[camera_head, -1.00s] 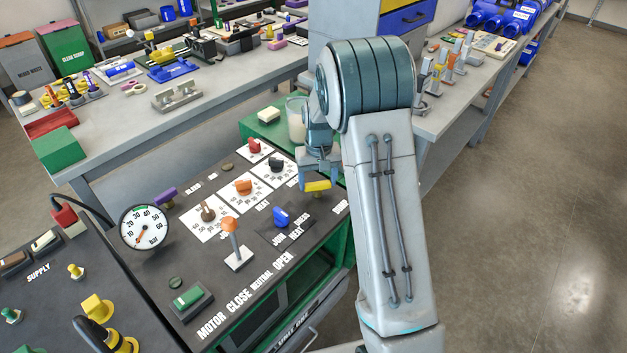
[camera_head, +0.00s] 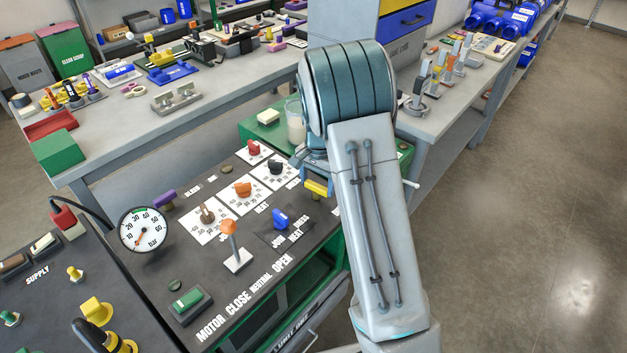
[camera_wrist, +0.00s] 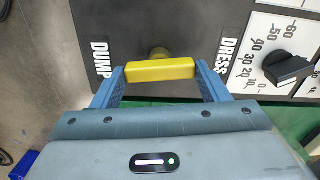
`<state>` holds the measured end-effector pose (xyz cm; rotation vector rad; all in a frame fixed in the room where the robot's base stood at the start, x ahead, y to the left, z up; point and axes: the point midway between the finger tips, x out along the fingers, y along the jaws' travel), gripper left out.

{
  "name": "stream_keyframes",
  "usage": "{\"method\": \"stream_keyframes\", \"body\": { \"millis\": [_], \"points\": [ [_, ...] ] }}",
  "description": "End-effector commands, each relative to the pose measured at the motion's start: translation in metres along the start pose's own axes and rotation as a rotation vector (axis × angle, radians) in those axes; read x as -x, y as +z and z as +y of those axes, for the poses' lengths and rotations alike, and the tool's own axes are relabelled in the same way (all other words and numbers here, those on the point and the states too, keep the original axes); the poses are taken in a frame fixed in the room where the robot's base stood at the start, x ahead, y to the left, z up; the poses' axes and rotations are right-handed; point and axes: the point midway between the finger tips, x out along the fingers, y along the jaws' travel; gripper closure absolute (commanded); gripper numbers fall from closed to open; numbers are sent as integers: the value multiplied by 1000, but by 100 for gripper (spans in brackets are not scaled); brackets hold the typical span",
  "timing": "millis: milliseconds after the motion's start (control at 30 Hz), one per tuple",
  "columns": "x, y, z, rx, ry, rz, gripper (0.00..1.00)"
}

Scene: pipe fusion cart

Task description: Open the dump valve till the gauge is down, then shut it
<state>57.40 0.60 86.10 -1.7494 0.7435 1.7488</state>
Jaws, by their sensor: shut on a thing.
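The dump valve's yellow handle (camera_head: 317,188) is at the right end of the black panel, partly behind my arm. In the wrist view the same yellow bar (camera_wrist: 160,70) lies level across the picture, between the words DUMP and DRESS. My gripper (camera_wrist: 159,76) is shut on it, one blue finger at each end. In the head view my gripper (camera_head: 315,182) is mostly hidden by my arm. The round white gauge (camera_head: 144,230) stands at the panel's left; its orange needle points down and left, near the low end of the scale.
An orange-knobbed lever (camera_head: 232,245), a blue knob (camera_head: 281,218), and orange (camera_head: 243,188) and black (camera_head: 276,167) dials share the panel near the valve. A clear cup (camera_head: 295,120) and a pale block (camera_head: 268,117) stand behind. Open floor lies to the right.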

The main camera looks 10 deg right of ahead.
Motion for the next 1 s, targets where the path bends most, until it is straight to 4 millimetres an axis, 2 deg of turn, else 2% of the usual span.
{"method": "stream_keyframes", "body": {
  "millis": [700, 733, 800, 1000],
  "points": [
    [2, 4, -5, -64, -7, -3, 55],
    [2, 4, -5, -63, -7, -3, 24],
    [2, 3, -5, -64, -6, -2, 10],
    [1, -1, 0, -72, -4, -2, 10]
  ]
}}
